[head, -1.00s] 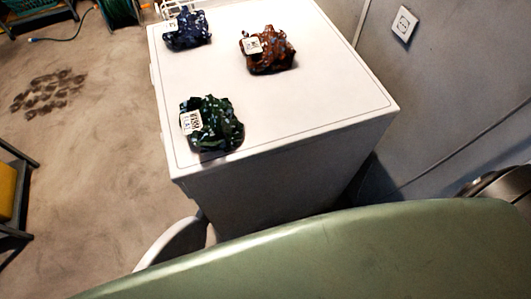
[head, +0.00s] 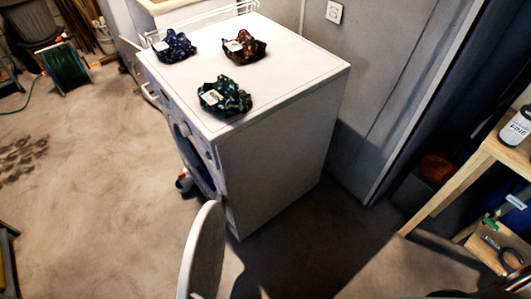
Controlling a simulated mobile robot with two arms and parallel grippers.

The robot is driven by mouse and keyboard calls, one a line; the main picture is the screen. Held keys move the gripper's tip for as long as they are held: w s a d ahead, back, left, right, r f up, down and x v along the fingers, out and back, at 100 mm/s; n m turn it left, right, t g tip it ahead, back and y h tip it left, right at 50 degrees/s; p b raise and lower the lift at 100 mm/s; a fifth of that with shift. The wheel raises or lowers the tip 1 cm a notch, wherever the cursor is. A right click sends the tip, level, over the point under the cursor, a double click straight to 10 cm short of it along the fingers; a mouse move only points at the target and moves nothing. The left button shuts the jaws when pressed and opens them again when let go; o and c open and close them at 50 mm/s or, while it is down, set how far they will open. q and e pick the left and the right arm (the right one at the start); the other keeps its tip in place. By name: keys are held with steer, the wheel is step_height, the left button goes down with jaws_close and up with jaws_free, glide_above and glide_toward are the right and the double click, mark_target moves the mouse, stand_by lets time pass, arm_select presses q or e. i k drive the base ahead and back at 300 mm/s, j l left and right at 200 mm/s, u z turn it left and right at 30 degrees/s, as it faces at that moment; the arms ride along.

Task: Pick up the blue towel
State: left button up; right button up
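The blue towel (head: 174,46) is a crumpled dark blue cloth with a white label. It lies at the back left of the top of a white washing machine (head: 290,72) in the head view. A crumpled green cloth (head: 232,100) lies nearer on the same top, and a reddish-brown cloth (head: 250,50) lies to the right of the blue one. All three are apart from each other. Neither of my grippers is in view.
The washing machine's round door (head: 206,250) stands open at its front. A wooden shelf (head: 500,150) with a bottle (head: 516,126) stands at the right. A green hose reel (head: 65,68) is at the back left. The floor (head: 100,180) left of the machine is mostly clear.

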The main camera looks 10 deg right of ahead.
mark_target(174, 45)
steer(key=k+j+z, duration=0.2)
steer(key=j, duration=0.2)
steer(key=j+z, duration=0.2)
steer(key=j, duration=0.25)
steer(key=k+j+z, duration=0.2)
steer(key=j, duration=0.15)
steer(key=k+j+z, duration=0.2)
steer(key=j, duration=0.2)
steer(key=k+j+z, duration=0.2)
steer(key=k+j, duration=0.1)
steer(key=j, duration=0.7)
steer(key=l+u, duration=1.1)
steer(key=i+l+u, duration=0.15)
steer(key=l+u, duration=0.3)
steer(key=l, duration=0.5)
steer(key=l+u, duration=0.4)
steer(key=l, duration=0.55)
steer(key=k+l+u, duration=0.15)
steer(key=l+u, duration=0.3)
steer(key=l, duration=0.55)
steer(key=l+u, duration=0.3)
steer(key=l, duration=0.45)
steer(key=k+l+u, duration=0.1)
steer(key=l+u, duration=0.2)
steer(key=l, duration=0.45)
